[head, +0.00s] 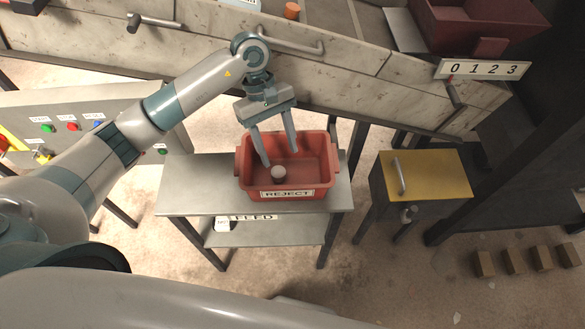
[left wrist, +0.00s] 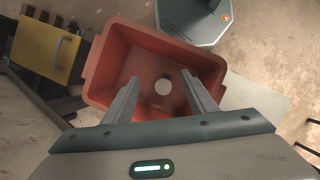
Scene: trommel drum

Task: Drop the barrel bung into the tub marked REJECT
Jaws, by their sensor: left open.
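The red tub (head: 243,165) has a white REJECT label on its front and stands on a grey metal table. My right gripper is not in view.
The table (head: 185,185) has bare room left of the tub. A yellow-topped cabinet (head: 435,176) stands to the right. A button panel (head: 75,125) is at left.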

